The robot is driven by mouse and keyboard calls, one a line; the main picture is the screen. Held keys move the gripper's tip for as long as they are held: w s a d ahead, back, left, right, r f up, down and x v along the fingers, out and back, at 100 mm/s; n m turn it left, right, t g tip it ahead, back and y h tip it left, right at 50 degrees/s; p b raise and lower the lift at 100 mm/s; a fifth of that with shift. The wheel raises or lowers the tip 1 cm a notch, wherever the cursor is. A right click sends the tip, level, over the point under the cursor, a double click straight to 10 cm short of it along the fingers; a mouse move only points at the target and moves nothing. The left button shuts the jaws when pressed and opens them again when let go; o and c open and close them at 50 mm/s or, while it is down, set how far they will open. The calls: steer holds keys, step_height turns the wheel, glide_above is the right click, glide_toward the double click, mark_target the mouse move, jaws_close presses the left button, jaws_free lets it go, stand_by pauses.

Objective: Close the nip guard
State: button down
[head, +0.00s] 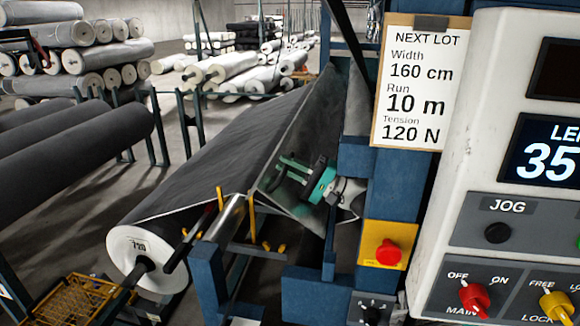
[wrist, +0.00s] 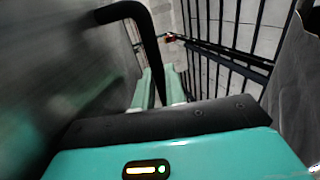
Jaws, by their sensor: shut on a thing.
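The nip guard (head: 308,137) appears to be the dark, tilted panel beside the blue machine frame in the head view. How far open it stands is hard to tell. In the wrist view a grey panel (wrist: 55,80), seemingly the guard, fills the left side. A bent black handle (wrist: 146,38) rises by it and runs down between my fingers. My gripper (head: 287,170) is at the panel in the head view, its teal hand just left of the frame post. It also shows in the wrist view (wrist: 158,88), shut on the handle. The lower handle end is hidden.
A large dark roll (head: 146,262) lies at lower left, its sheet running up to the machine. A control console (head: 500,160) stands close at right. A red stop button (head: 388,253) sits on the frame below my gripper. Black bars (wrist: 235,45) show beyond my fingers.

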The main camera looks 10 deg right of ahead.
steer(key=shift+s+a+f, duration=0.15)
steer(key=shift+a+f, duration=0.15)
steer(key=shift+a, duration=0.3)
steer(key=c, duration=1.5)
jaws_free()
steer(key=shift+a, duration=0.15)
steer(key=shift+o, duration=0.2)
steer(key=shift+d+r, duration=0.2)
steer(key=shift+d, duration=0.4)
